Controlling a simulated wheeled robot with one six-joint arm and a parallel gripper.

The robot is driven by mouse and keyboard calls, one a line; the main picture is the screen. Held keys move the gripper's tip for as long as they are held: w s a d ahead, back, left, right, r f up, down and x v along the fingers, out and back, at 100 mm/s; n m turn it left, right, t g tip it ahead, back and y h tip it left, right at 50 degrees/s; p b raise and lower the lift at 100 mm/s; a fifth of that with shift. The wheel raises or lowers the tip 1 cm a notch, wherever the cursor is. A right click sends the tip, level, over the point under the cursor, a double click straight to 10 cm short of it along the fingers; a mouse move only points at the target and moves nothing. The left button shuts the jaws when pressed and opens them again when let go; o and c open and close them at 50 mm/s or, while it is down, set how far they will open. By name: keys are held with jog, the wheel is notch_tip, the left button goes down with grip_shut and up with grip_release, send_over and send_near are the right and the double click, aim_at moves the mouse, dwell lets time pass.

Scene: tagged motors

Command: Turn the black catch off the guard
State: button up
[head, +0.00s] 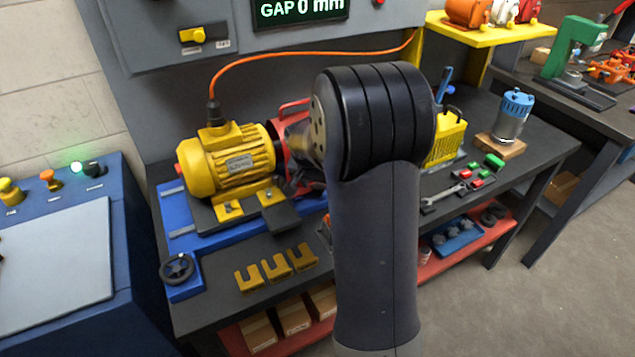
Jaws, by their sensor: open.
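The red guard (279,128) stands at the right end of the yellow motor (240,155), and its red handle shows at the top. My arm covers much of the guard. I cannot make out the black catch; it is hidden or blends with my dark gripper. My gripper (297,184) is only partly seen, left of my large black arm joint and close in front of the guard. It is open, and I see nothing held in it. Whether it touches the guard or catch cannot be told.
The motor sits on a blue base (190,230) with a handwheel (179,267). An orange cable (300,56) runs from its top. Yellow forked pieces (276,267) lie in front. A wrench (443,196) and a blue-topped motor (513,115) are right. A display (300,10) reads GAP 0 mm.

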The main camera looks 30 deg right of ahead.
jog(key=c, duration=1)
jog(key=shift+n, duration=0.4)
jog(key=n, duration=0.1)
jog(key=n+y, duration=0.1)
jog(key=n, duration=0.1)
jog(key=shift+s+d+n+t+y, duration=0.1)
jog(key=shift+d+n+t+y, duration=0.1)
jog(key=shift+n+t+y, duration=0.15)
jog(key=n, duration=0.1)
jog(key=n+y+b, duration=0.1)
jog(key=n, duration=0.2)
jog(key=shift+d+f+t+y+b, duration=0.2)
jog(key=shift+d+t+y+b, duration=0.05)
jog(key=shift+b, duration=0.05)
jog(key=n+y+b, duration=0.1)
jog(key=n, duration=0.1)
jog(key=n+b, duration=0.2)
jog(key=shift+d+n+y, duration=0.15)
jog(key=shift+n+y, duration=0.1)
jog(key=shift+y, duration=0.15)
jog(key=shift+d+r+n+g+y+b, duration=0.1)
jog(key=shift+n+g+y+b, duration=0.3)
jog(key=shift+n, duration=0.85)
jog(key=shift+d+r+n+g+y+b, duration=0.1)
jog(key=shift+n+g+y+b, duration=0.25)
jog(key=shift+n, duration=0.9)
